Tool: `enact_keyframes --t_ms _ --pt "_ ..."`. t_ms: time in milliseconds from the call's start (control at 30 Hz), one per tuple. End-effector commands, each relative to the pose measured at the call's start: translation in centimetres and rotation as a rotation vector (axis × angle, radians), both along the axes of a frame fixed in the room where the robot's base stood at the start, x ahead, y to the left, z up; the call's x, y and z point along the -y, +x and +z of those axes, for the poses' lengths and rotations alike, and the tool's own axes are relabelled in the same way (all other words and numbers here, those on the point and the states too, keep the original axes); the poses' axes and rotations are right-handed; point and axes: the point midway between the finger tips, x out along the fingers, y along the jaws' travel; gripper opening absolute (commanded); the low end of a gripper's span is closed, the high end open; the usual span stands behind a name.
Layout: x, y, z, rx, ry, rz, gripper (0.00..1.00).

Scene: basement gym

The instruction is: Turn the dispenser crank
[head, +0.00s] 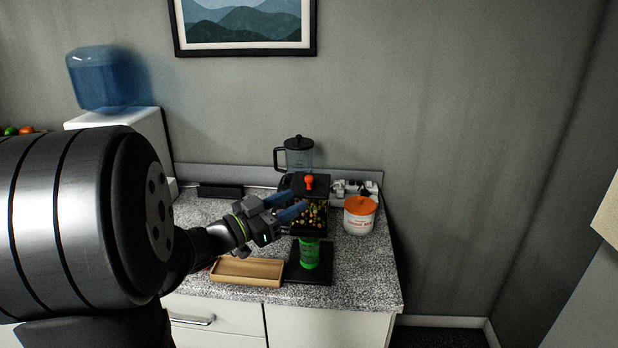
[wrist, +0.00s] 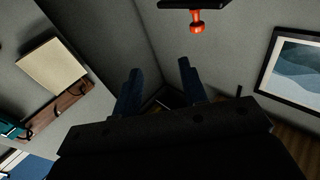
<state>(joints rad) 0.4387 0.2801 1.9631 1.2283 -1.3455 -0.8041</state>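The dispenser (head: 312,216) stands on the counter, with a dark top and a clear body of small yellow and dark pieces. Its red crank knob (head: 309,182) is at the top; it also shows in the wrist view (wrist: 197,22), below a black edge. A green container (head: 309,254) stands under the dispenser on a black base (head: 308,275). My gripper (head: 296,204) is in front of the dispenser body and below the knob, partly hiding the body. In the wrist view its two blue fingers (wrist: 160,68) are apart with nothing between them, and the knob is beyond them.
A shallow wooden tray (head: 247,270) lies left of the base. A white tub with an orange lid (head: 360,215) stands to the right. A blender jug (head: 299,155) and wall sockets (head: 353,187) are behind. The counter's front right is clear.

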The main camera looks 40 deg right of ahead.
Motion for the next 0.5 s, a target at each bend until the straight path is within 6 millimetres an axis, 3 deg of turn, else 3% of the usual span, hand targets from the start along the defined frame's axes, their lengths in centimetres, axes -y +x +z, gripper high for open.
enact_keyframes --t_ms 100,233,367,500 --pt "-3.5 2.8 0.6 0.0 0.049 0.025 0.39" --pt "-5.9 4.7 0.6 -0.015 0.095 0.04 0.39" --pt "-7.0 5.5 0.6 -0.027 0.115 0.045 0.39" --pt "-6.4 5.6 0.6 -0.031 0.12 0.045 0.39"
